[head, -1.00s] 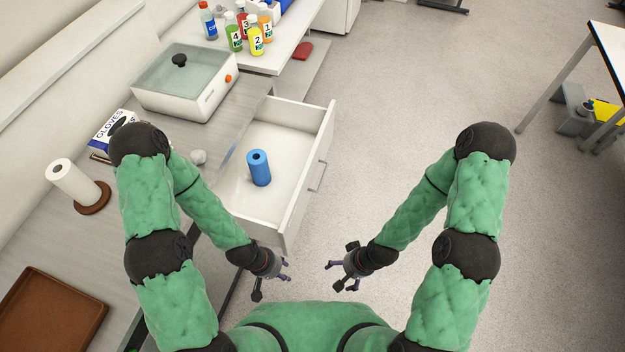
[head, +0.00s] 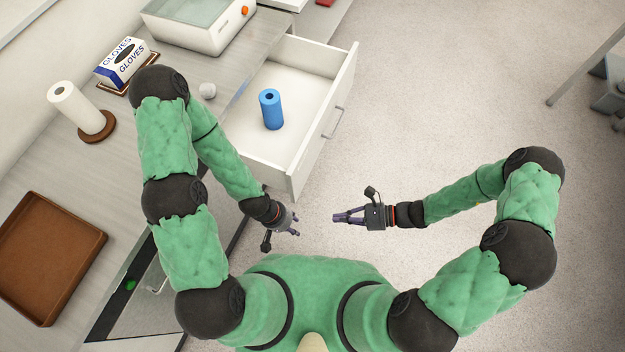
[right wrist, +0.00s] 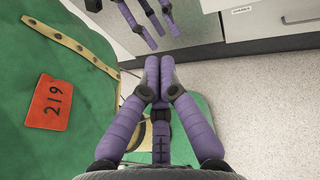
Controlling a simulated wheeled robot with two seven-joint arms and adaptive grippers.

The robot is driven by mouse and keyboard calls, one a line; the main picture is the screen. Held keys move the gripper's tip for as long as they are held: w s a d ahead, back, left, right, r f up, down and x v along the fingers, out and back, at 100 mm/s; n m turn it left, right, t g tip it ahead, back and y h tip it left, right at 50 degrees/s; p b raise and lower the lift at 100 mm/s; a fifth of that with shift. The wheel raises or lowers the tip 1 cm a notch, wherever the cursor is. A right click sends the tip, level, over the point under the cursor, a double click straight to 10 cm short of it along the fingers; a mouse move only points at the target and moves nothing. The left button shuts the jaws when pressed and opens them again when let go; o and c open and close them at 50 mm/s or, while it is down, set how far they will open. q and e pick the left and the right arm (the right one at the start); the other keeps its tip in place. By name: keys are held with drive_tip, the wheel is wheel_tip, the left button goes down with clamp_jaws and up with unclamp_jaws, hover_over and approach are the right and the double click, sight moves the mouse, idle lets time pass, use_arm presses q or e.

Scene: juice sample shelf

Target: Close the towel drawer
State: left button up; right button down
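The white towel drawer (head: 335,88) stands pulled out from the counter in the head view. Its handle (head: 334,123) is on the front panel, facing right. A blue towel roll (head: 271,110) stands upright inside it. My left gripper (head: 296,225) is open and empty below the drawer's near corner, and its fingers also show at the top of the right wrist view (right wrist: 150,20). My right gripper (head: 338,217) is shut and empty, below the drawer front and apart from the handle. Its fingertips meet in the right wrist view (right wrist: 160,64).
The floor (head: 430,90) right of the drawer is clear.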

drive_tip(key=w+d+r+m+t+y+b, duration=0.1)
drive_tip(key=w+d+r+m+t+y, duration=0.2)
drive_tip(key=w+t, duration=0.35)
drive_tip(key=m+b, duration=0.2)
drive_tip(key=b, duration=0.2)
approach(302, 173)
drive_tip(key=shift+h, duration=0.3)
drive_tip(key=x, duration=0.7)
drive_tip(key=shift+w+f, duration=0.15)
drive_tip(key=shift+p, duration=0.3)
